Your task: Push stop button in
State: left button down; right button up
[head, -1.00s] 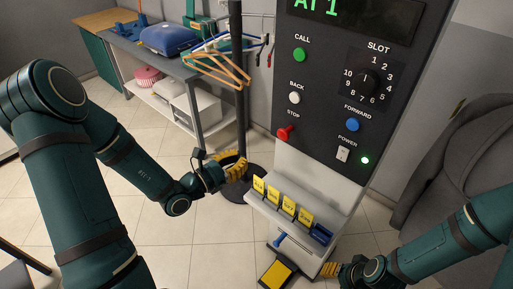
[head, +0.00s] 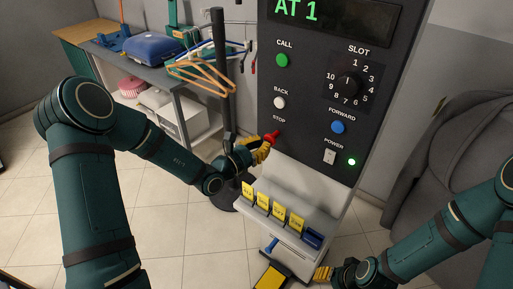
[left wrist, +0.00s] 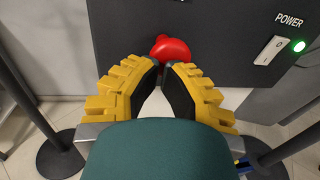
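The red STOP button (head: 272,136) sticks out from the dark control panel, below the STOP label. My left gripper (head: 264,147), with yellow pads, is right in front of it; contact cannot be told. In the left wrist view, the red button (left wrist: 171,50) is just beyond the fingertips (left wrist: 165,64). The fingers are partly open with a narrow gap and nothing between them. My right gripper (head: 323,273) is low, at the front of the machine, and too small to judge.
The panel (head: 308,110) also carries a green CALL button (head: 282,60), white BACK button (head: 279,103), blue FORWARD button (head: 338,127) and a slot dial (head: 348,85). A dark post (head: 221,70) and hangers (head: 203,75) are to the left. A shelf with yellow tags (head: 263,202) lies below.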

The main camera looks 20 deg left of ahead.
pick_arm(q)
jog(key=shift+x, duration=1)
jog(key=shift+a, duration=0.2)
pick_arm(e)
jog(key=shift+r, duration=0.1)
